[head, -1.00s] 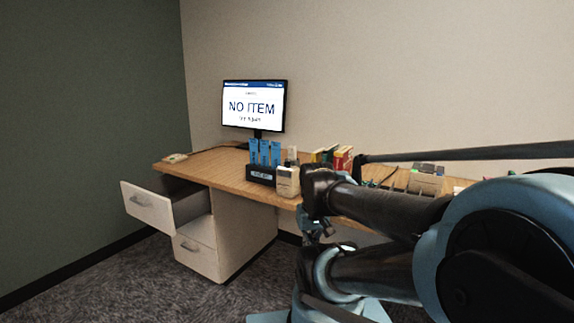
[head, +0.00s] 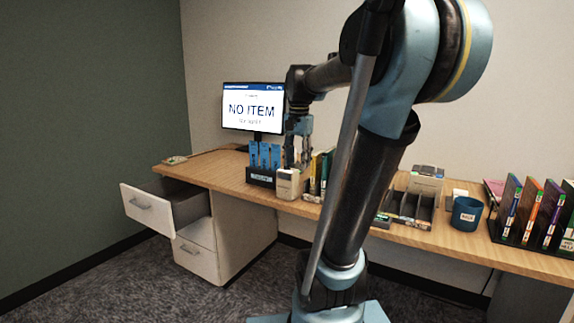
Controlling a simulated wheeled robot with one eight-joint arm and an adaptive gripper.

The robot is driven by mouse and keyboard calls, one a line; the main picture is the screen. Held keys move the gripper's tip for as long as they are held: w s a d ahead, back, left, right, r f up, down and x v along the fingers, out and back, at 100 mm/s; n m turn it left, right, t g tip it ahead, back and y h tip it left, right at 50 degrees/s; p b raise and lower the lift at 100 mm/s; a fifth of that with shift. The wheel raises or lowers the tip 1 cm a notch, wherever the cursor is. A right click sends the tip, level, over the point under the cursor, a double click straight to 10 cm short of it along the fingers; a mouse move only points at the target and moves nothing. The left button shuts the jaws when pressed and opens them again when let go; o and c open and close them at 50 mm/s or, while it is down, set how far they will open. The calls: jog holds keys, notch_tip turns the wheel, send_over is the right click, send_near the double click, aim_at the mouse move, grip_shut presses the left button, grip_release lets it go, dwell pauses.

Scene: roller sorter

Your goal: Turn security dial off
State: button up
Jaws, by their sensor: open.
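No dial can be made out clearly. A small beige box (head: 288,184) stands at the front edge of the wooden desk (head: 225,172), right of a dark holder (head: 261,179) with blue upright items; any dial on it is too small to tell. My gripper (head: 298,160) points down, just above and behind the beige box, and looks empty. Its fingers are small and partly blend with the things behind them, so I cannot tell whether they touch anything.
A monitor (head: 253,107) reading "NO ITEM" stands behind. Upright books (head: 320,172) are close right of my gripper. A dark tray (head: 408,208), a blue cup (head: 466,213) and a book rack (head: 530,215) stand further right. An open drawer (head: 150,210) juts out at left.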

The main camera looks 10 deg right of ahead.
jog(key=w+r+m+g, duration=0.1)
jog(key=w+r+m, duration=0.35)
jog(key=w, duration=0.45)
jog(key=w+r+m, duration=0.3)
jog(key=w+r, duration=0.3)
jog(key=w, duration=0.4)
jog(key=f, duration=1.7)
jog(key=shift+s+a+f, duration=0.2)
jog(key=shift+f, duration=0.05)
grip_shut()
